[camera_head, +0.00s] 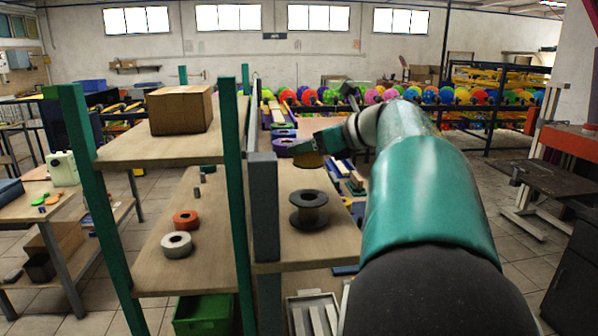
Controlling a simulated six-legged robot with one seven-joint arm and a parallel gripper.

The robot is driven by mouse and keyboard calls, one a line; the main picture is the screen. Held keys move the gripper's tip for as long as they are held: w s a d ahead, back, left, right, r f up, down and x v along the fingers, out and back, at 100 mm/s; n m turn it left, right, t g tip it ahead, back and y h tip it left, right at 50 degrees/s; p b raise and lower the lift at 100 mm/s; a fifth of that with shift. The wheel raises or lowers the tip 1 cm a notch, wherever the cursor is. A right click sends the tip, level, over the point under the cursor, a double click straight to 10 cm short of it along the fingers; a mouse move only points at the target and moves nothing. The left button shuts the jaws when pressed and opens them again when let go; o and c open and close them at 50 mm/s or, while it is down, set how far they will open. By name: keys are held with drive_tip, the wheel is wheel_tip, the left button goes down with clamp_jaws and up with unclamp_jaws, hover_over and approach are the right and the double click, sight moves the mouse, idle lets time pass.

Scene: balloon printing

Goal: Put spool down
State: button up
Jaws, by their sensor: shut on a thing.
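My gripper (298,149) reaches out over the wooden bench on the right, beyond a black spool. It is shut on a spool, seemingly the dark yellow-brown one (309,160) that shows just under the jaws. The fingers hide much of it, and I cannot tell whether it touches anything below. The black spool (309,222) stands upright on the bench top (290,262), nearer than my gripper. A purple round thing (280,148) shows just left of the jaws, with a blue one behind it.
A shelf with teal posts (233,180) stands left of the bench. It holds a cardboard box (180,109) above, and an orange spool (186,217) and a white spool (177,244) below. A grey post (264,205) rises at the bench's left edge.

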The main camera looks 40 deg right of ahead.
sight(311, 155)
drive_tip(key=shift+w+a+f, duration=0.15)
drive_tip(key=shift+a+f, duration=0.4)
drive_tip(key=shift+f, duration=0.1)
drive_tip(key=shift+w+a+f, duration=0.15)
drive_tip(key=shift+a+f, duration=0.35)
drive_tip(key=shift+f, duration=0.1)
drive_tip(key=shift+a+f, duration=0.15)
drive_tip(key=shift+f, duration=1.5)
drive_tip(key=shift+w+f, duration=0.1)
drive_tip(key=shift+f, duration=0.1)
drive_tip(key=o, duration=1)
drive_tip(key=shift+r, duration=0.1)
drive_tip(key=shift+r, duration=0.2)
drive_tip(key=v, duration=1.2)
